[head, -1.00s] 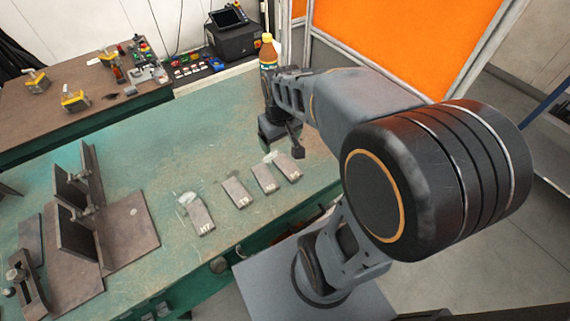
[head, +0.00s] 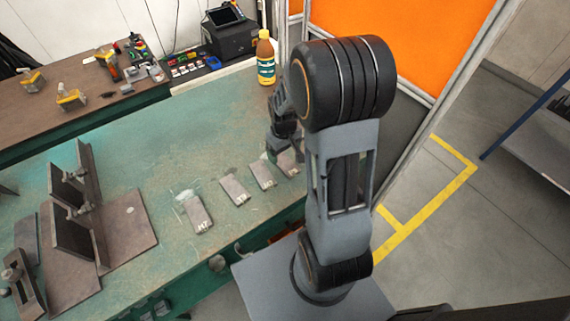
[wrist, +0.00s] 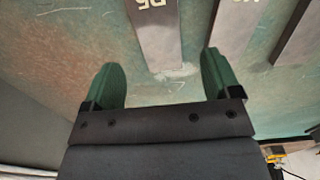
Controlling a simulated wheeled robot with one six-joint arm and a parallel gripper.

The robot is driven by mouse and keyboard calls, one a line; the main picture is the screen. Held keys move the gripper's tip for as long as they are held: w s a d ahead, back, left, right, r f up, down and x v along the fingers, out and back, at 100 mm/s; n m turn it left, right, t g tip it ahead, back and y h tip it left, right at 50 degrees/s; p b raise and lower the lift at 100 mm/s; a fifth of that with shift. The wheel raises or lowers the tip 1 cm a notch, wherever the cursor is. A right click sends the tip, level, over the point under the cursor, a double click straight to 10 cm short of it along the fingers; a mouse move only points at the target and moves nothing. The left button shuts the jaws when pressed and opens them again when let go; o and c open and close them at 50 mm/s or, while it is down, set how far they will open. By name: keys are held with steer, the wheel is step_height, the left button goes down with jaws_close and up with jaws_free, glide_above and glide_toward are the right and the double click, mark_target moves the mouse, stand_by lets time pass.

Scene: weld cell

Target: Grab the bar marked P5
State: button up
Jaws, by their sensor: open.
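The bar marked P5 (wrist: 155,35) is a flat grey metal bar, its label upside down in the wrist view. Its near end lies between the two green fingers of my gripper (wrist: 161,70), which is open, with space on both sides of the bar. In the head view, my gripper (head: 284,142) is low over the rightmost bar (head: 289,165) of the row and partly covers it. That bar's label cannot be read there, but its place fits the P5 bar. Fingertip height above the table is hard to tell.
A second bar (wrist: 240,30) lies just right of P5 in the wrist view. Other bars, including one marked H7 (head: 198,216), lie left along the green table (head: 130,165). A bottle (head: 266,62) stands behind my gripper. A steel fixture (head: 80,215) stands at the left.

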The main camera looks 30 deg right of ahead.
mark_target(284, 162)
steer(key=shift+f, duration=2.6)
steer(key=shift+c, duration=0.3)
steer(key=c, duration=1.3)
steer(key=shift+r, duration=0.1)
steer(key=shift+c, duration=0.4)
steer(key=shift+r, duration=0.1)
